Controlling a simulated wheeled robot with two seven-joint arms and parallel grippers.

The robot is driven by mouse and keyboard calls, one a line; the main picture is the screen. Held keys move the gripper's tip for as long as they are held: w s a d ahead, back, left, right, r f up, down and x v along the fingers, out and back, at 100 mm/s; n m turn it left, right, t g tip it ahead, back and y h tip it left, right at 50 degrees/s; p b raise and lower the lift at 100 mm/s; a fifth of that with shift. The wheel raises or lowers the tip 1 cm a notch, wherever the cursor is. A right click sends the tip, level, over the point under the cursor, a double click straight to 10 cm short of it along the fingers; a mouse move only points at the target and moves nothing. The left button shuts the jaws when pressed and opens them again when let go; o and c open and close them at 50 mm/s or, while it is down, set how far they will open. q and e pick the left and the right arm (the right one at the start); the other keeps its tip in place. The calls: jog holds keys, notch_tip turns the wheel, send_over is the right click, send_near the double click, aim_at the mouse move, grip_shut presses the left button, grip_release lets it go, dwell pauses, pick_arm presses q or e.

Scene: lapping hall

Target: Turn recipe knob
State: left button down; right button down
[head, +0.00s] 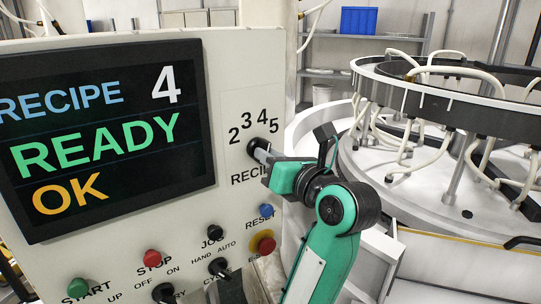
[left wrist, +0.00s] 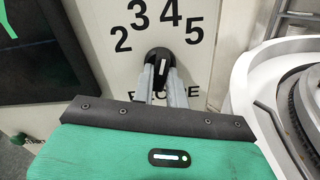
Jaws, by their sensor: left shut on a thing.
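The recipe knob (head: 257,146) is a black knob on the pale control panel, below an arc of the numbers 2, 3, 4 and 5. In the left wrist view the knob (left wrist: 159,57) shows a white mark that stands nearly upright, roughly toward the 4. My left gripper (head: 263,155) is shut on the knob. Its two grey fingers (left wrist: 161,77) reach the knob from below in the left wrist view and partly cover its lower part and the RECIPE label. The screen (head: 105,135) reads RECIPE 4, READY, OK. My right gripper is not in view.
Below the knob are a blue RESET button (head: 266,210), a red button on a yellow ring (head: 263,243), a red STOP button (head: 152,257) and black switches. The round white lapping machine (head: 460,190) with hoses stands close on the right.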

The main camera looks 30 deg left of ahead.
pick_arm(q)
jog(key=shift+m, duration=0.4)
jog(key=c, duration=1.4)
grip_release()
notch_tip(320, 180, up, 20)
jog(key=b, duration=0.4)
jog(key=shift+b, duration=0.3)
